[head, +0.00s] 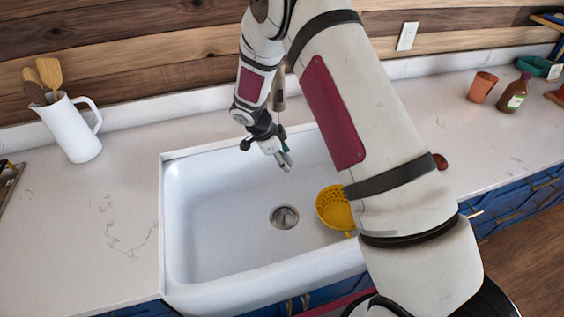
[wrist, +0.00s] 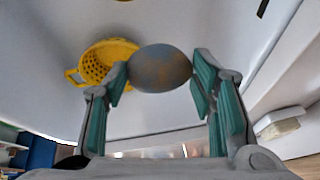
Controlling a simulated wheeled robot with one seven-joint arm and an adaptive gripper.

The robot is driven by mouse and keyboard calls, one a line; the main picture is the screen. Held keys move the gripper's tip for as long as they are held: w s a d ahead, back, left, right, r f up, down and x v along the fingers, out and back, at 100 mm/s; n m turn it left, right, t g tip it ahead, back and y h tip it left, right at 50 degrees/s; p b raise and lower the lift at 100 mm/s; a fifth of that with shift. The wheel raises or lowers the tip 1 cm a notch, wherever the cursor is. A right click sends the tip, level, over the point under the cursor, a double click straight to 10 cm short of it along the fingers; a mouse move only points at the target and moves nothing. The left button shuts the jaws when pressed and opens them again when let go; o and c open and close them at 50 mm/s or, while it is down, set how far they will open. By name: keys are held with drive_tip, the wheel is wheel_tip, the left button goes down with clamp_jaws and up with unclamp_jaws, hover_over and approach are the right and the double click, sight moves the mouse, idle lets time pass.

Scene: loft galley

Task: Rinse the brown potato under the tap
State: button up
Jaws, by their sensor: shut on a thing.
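The potato (wrist: 160,68) is a grey-brown oval with darker patches, held between the green-padded fingers of my gripper (wrist: 158,82) in the wrist view. In the head view my gripper (head: 285,161) points down over the back part of the white sink (head: 225,215), above the basin. The potato cannot be made out there. A bronze upright piece (head: 279,92), perhaps the tap, shows partly behind my arm at the back of the sink. Its spout is hidden, and I see no water running.
A yellow colander (head: 335,208) sits in the sink's right side, partly behind my arm; the wrist view shows it too (wrist: 98,66). The drain (head: 284,217) is uncovered. A white jug (head: 70,128) with wooden utensils stands left. A terracotta cup (head: 482,87) and brown bottle (head: 513,94) stand right.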

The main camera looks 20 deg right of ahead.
drive_tip(key=shift+d, duration=0.1)
drive_tip(key=shift+s+r+p, duration=0.1)
drive_tip(key=shift+s+p, duration=0.9)
drive_tip(key=shift+s, duration=0.4)
drive_tip(key=shift+s+d+p, duration=0.1)
drive_tip(key=shift+s+p, duration=1.85)
drive_tip(key=shift+s, duration=0.7)
drive_tip(key=s+r+p, duration=0.1)
drive_tip(key=s+r, duration=0.2)
drive_tip(key=s, duration=0.2)
drive_tip(key=shift+r+p, duration=0.4)
